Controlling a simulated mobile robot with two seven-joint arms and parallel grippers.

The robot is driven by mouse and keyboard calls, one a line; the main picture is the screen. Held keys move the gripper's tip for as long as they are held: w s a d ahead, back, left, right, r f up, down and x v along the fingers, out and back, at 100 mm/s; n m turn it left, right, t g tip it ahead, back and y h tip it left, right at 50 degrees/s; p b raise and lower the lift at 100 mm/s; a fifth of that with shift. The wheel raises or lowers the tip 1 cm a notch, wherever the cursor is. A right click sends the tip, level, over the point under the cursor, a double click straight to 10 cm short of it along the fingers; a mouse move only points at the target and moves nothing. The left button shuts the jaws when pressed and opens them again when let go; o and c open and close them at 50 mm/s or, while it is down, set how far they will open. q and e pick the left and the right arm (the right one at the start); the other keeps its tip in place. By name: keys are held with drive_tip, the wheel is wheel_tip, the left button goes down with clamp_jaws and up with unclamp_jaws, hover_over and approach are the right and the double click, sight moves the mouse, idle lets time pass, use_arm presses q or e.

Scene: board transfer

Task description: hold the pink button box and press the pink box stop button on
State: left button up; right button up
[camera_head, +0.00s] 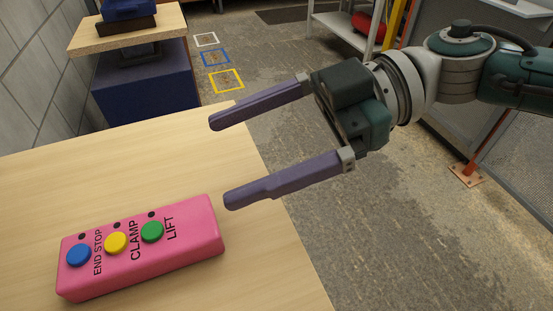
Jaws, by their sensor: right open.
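The pink button box (195,222) lies on the wooden table at the lower left. On its top are a blue button (78,255) labelled END STOP, a yellow button (116,242) labelled CLAMP and a green button (152,231) labelled LIFT. A small dark dot sits above each button. My right gripper (222,160) is open and empty, its two purple fingers pointing left. It is above and to the right of the box, apart from it, over the table's right edge. My left gripper is not in view.
The wooden table (60,185) has clear room behind the box. A smaller stand with a wooden top (150,35) and blue base is at the back left. White, blue and yellow squares mark the floor. A shelf rack (345,25) stands at the back right.

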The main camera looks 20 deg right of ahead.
sight(191, 220)
drive_tip(key=shift+s+d+f+g+h, duration=0.4)
drive_tip(key=shift+s+d+f+g, duration=0.4)
drive_tip(key=shift+d+g, duration=0.15)
drive_tip(key=shift+s+a+f, duration=0.1)
drive_tip(key=shift+s+f, duration=0.05)
drive_tip(key=shift+f, duration=0.05)
drive_tip(key=x, duration=0.9)
drive_tip(key=shift+a+f, duration=0.1)
drive_tip(key=shift+a, duration=0.1)
drive_tip(key=shift+c, duration=0.4)
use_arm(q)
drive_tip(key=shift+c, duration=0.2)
use_arm(e)
drive_tip(key=c, duration=1.5)
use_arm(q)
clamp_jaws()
use_arm(e)
drive_tip(key=shift+o, duration=0.2)
